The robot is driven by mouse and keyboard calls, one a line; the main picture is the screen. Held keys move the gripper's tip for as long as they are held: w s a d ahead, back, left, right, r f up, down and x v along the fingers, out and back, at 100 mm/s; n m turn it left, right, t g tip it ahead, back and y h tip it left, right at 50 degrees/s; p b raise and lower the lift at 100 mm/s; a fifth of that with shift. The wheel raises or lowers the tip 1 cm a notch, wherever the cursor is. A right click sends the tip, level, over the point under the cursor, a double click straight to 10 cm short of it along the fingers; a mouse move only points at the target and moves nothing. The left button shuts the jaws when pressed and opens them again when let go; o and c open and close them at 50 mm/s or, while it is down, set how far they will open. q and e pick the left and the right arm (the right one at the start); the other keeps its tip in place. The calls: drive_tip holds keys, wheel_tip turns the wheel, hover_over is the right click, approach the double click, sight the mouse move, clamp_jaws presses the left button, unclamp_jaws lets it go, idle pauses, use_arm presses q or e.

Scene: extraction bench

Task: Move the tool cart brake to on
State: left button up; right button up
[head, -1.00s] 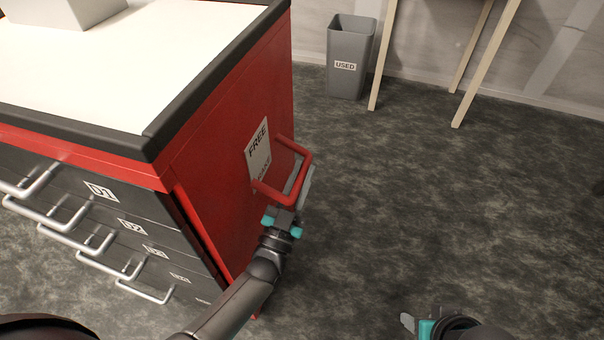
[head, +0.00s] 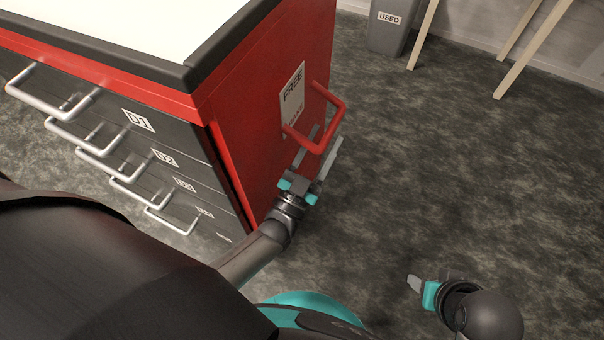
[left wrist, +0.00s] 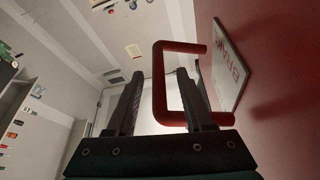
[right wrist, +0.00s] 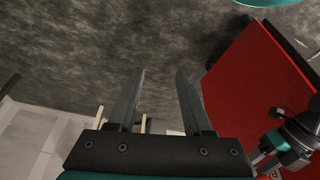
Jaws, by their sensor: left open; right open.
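The red tool cart (head: 262,125) stands at left in the head view. On its right side is a red loop-shaped brake handle (head: 338,122), beside a white label (head: 291,95) reading FREE, with lower text partly hidden. My left gripper (head: 320,152) is open at the lower end of the handle. In the left wrist view the handle's outer bar (left wrist: 160,88) appears between the open fingers (left wrist: 160,75), and one finger overlaps the loop's opening. I cannot tell whether they touch. My right gripper (head: 416,283) is open and empty above the floor; its fingers show in the right wrist view (right wrist: 161,75).
Drawers with pale bar handles (head: 60,112) fill the cart's front. A grey bin (head: 388,35) marked USED and pale table legs (head: 422,35) stand at the back. The floor (head: 470,170) right of the cart is clear.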

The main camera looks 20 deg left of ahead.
use_arm(q)
drive_tip(key=v, duration=1.1)
drive_tip(key=shift+s, duration=0.25)
use_arm(e)
drive_tip(key=shift+w+f, duration=0.1)
drive_tip(key=shift+f, duration=0.4)
use_arm(q)
drive_tip(key=shift+f, duration=0.1)
